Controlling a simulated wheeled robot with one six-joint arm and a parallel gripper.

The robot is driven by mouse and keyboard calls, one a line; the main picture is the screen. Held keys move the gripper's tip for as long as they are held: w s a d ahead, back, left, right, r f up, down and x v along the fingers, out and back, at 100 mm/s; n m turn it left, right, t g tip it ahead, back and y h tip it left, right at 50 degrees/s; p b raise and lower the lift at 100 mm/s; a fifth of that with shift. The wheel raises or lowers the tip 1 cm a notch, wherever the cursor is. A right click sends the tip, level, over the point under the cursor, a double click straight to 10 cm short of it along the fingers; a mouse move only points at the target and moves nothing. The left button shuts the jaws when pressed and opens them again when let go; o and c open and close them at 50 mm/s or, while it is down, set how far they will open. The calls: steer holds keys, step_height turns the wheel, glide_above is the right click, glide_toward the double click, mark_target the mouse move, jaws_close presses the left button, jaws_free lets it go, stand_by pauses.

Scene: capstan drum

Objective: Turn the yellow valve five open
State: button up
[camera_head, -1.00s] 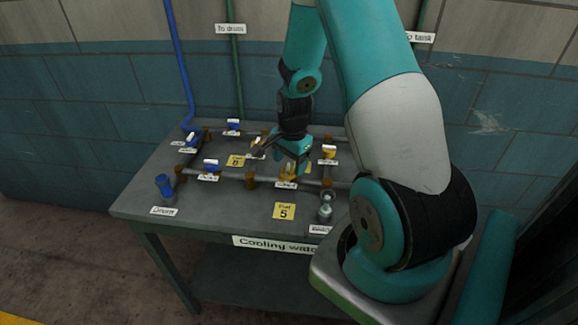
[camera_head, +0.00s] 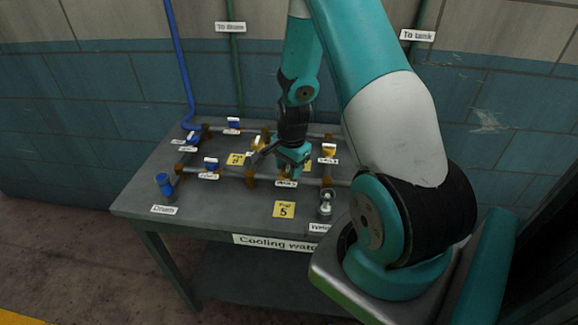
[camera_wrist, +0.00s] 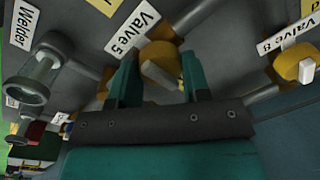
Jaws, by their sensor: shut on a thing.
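The yellow valve five (camera_wrist: 160,55) is in the wrist view, on a pipe beside its white "Valve 5" label (camera_wrist: 133,27). My gripper (camera_wrist: 160,78) is shut on its handle, with one teal finger on each side. A pale part of the handle shows between the fingers. In the head view, my gripper (camera_head: 290,168) is low over the front pipe, just behind the valve's label (camera_head: 287,183). It hides most of the valve there, so the handle's angle is hard to tell.
Another yellow valve, labelled "Valve 8" (camera_wrist: 292,64), is close by in the wrist view. The glass-topped welder fitting (camera_wrist: 40,78) is on the other side. Blue valves (camera_head: 211,164) sit on pipes to the left. The table's front left (camera_head: 225,205) is clear.

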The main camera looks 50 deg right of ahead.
steer(key=shift+n, duration=0.3)
steer(key=n, duration=0.3)
steer(key=shift+w+n, duration=0.1)
steer(key=shift+n, duration=0.3)
steer(key=n, duration=0.4)
steer(key=shift+n+y+b, duration=0.3)
steer(key=shift+b, duration=0.05)
steer(key=n, duration=0.4)
steer(key=shift+w, duration=0.1)
steer(key=shift+w+n+g+b, duration=0.1)
steer(key=shift+n+g+b, duration=0.25)
steer(key=shift+n, duration=2.05)
steer(key=o, duration=0.9)
steer(key=shift+r, duration=0.15)
steer(key=r, duration=0.5)
steer(key=r+b, duration=0.1)
steer(key=r, duration=0.5)
steer(key=d+r, duration=0.1)
steer(key=r, duration=0.5)
steer(key=shift+d+r, duration=0.1)
